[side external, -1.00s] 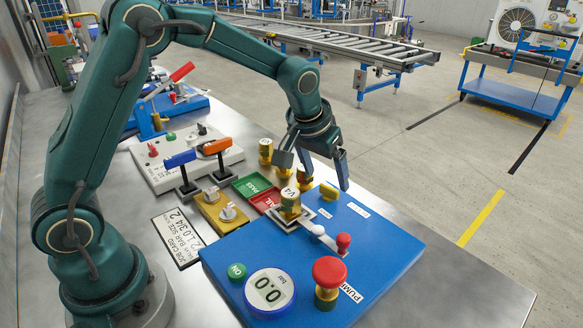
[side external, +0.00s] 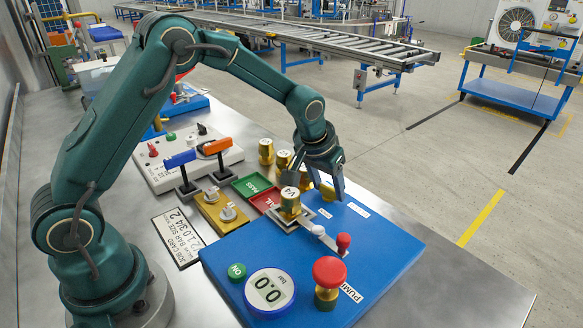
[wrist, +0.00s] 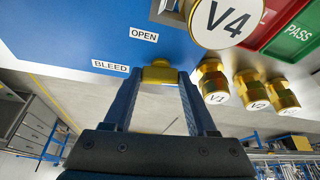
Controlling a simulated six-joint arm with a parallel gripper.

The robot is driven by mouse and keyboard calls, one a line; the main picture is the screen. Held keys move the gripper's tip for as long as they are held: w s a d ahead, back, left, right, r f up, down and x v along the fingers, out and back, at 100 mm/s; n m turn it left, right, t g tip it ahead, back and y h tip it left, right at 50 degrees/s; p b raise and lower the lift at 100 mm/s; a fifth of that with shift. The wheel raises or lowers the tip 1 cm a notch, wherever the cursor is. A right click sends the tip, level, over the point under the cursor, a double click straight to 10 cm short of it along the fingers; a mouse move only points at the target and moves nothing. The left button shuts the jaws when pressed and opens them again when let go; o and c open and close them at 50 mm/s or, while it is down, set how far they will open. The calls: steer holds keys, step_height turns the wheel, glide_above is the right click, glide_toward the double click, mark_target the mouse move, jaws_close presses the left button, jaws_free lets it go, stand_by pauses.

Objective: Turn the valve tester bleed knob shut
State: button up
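The yellow bleed knob (wrist: 160,74) is on the blue tester panel (wrist: 60,25), near the labels BLEED (wrist: 110,66) and OPEN (wrist: 144,33) in the wrist view. In the side view the knob (side external: 327,191) is mostly hidden by my fingers. My gripper (wrist: 158,76) is open, with one finger on each side of the knob. Narrow gaps seem to show between the fingers and the knob. In the side view my gripper (side external: 323,186) points down at the panel's far edge. The gauge (side external: 270,290) reads 0.0.
Brass valve V4 (side external: 289,204) stands in the clamp close beside my gripper, with a red-tipped lever (side external: 343,241) in front. More brass valves (side external: 266,152) stand behind. A red pump knob (side external: 329,272) is at the front. Green and red trays (side external: 252,186) lie left of V4.

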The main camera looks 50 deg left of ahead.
mark_target(328, 188)
steer(key=shift+m+h, duration=0.4)
steer(key=shift+m, duration=0.6)
steer(key=o, duration=1.4)
steer(key=shift+c, duration=0.2)
steer(key=shift+v, duration=2.6)
